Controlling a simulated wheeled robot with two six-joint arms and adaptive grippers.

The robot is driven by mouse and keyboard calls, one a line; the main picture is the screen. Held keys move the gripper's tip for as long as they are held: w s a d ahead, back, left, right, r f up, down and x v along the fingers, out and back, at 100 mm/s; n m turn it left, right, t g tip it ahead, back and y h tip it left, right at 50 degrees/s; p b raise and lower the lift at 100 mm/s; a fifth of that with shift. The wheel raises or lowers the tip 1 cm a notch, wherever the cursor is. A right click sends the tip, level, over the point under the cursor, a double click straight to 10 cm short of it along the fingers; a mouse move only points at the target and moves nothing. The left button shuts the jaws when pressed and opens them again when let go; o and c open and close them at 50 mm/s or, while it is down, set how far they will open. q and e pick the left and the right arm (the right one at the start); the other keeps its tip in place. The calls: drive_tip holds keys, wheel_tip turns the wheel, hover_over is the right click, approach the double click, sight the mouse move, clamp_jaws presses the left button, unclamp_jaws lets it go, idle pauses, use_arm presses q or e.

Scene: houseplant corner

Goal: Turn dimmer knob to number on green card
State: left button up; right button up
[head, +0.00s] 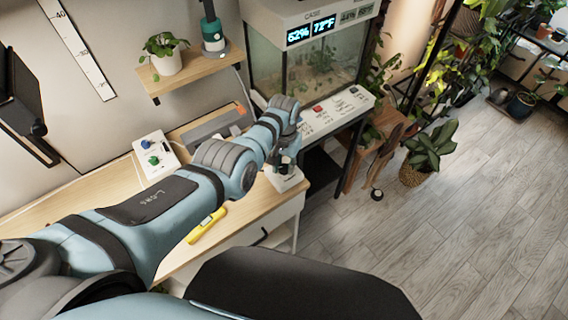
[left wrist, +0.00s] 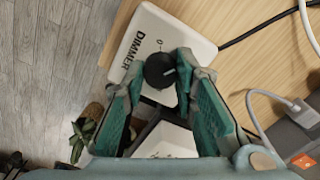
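The white dimmer box (left wrist: 190,35) carries the word DIMMER, a 0 mark and a round black dimmer knob (left wrist: 160,70) with a pale pointer line. In the head view the dimmer box (head: 285,181) sits at the right end of the wooden bench. My left gripper (head: 284,160) points down over it. In the left wrist view my left gripper (left wrist: 161,68) has one teal finger on each side of the knob, seemingly touching it. The fingers hide part of the dial. I see no green card. My right gripper is out of view.
A white box with blue and green knobs (head: 155,157) stands on the bench (head: 100,197). A yellow tool (head: 205,225) lies near the front edge. A terrarium (head: 315,60) stands behind, with a labelled panel (head: 335,112) in front. Cables run beside the dimmer box.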

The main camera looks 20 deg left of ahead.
sight(284, 167)
use_arm(q)
drive_tip(key=o, duration=0.4)
wheel_tip(284, 167, up, 12)
idle(0.3)
drive_tip(key=shift+f, duration=0.1)
idle(0.3)
